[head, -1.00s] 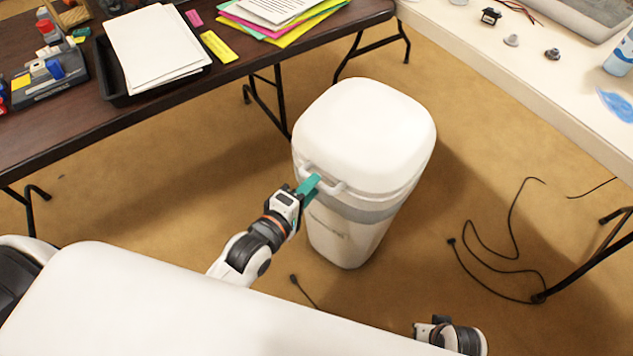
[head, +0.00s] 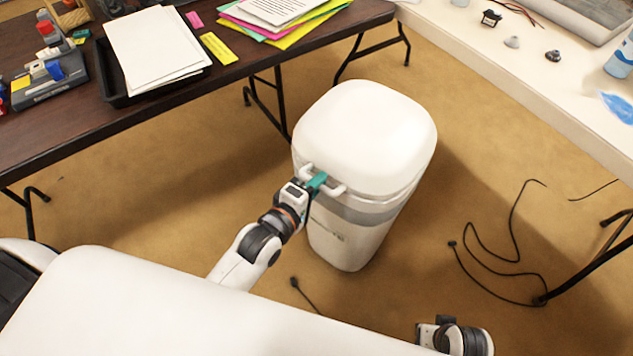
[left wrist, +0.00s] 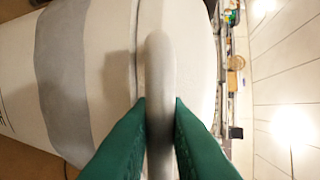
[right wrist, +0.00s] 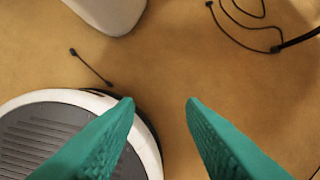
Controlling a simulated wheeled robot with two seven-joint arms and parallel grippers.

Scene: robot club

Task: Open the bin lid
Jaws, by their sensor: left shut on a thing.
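The white bin (head: 345,238) stands on the floor with its rounded lid (head: 368,128) down on the body. A grey band runs around the body just under the lid. The lid's white handle (head: 334,188) sticks out at the front toward me. My left gripper (head: 317,182) is shut on this handle. In the left wrist view the green fingers press on both sides of the handle bar (left wrist: 158,85). My right gripper (right wrist: 160,102) is open and empty above the floor, with its fingers wide apart. In the head view only its wrist shows at the bottom edge.
A dark table (head: 95,118) with a paper tray and coloured sheets stands at the left and back. A light table (head: 520,75) with small parts runs along the right. Black cables (head: 490,254) lie on the carpet right of the bin.

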